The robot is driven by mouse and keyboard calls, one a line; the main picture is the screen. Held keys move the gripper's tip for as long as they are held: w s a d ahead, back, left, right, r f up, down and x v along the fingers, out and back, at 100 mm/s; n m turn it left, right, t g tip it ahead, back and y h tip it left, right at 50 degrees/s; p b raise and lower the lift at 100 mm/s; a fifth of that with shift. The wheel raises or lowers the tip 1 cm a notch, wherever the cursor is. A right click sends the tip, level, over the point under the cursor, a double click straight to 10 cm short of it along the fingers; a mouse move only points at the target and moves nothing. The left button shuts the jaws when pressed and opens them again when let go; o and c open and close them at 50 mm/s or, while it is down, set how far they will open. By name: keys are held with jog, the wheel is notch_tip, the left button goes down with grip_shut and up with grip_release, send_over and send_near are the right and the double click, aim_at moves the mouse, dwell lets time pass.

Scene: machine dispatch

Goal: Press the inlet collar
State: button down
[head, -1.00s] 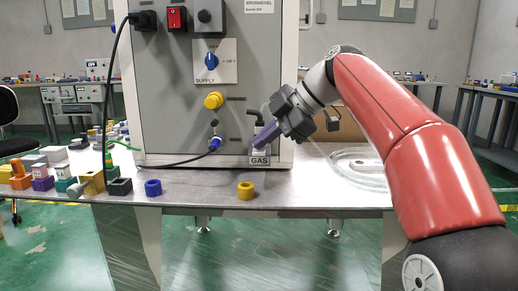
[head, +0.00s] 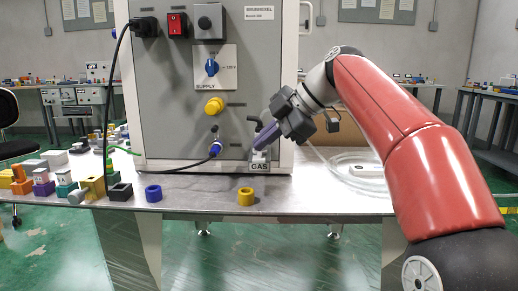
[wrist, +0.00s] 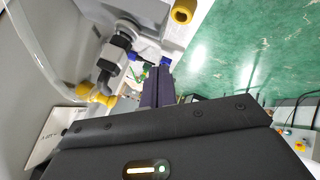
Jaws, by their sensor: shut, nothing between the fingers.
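The gas inlet is at the lower right of the grey cabinet's front, above the GAS label (head: 259,167). Its dark elbow fitting (head: 254,121) is partly hidden behind my gripper in the head view. In the wrist view the inlet fitting, with its dark collar (wrist: 122,42), is left of my fingers, and a clear hose runs from it. My gripper (head: 260,147) is shut and empty, its purple fingers angled down in front of the inlet. The fingers also show in the wrist view (wrist: 158,75), apart from the collar there. Whether they touch any part of the inlet is unclear.
The cabinet (head: 160,110) carries a blue supply knob (head: 212,67), a yellow knob (head: 214,105) and a blue cable plug (head: 216,148). A yellow ring (head: 246,197) and a blue ring (head: 153,193) lie near the bench's front edge. Several blocks crowd the left.

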aim_at(264, 158)
jog(key=shift+r, duration=0.45)
notch_tip(264, 158, up, 5)
jog(key=p, duration=0.4)
dwell(0.6)
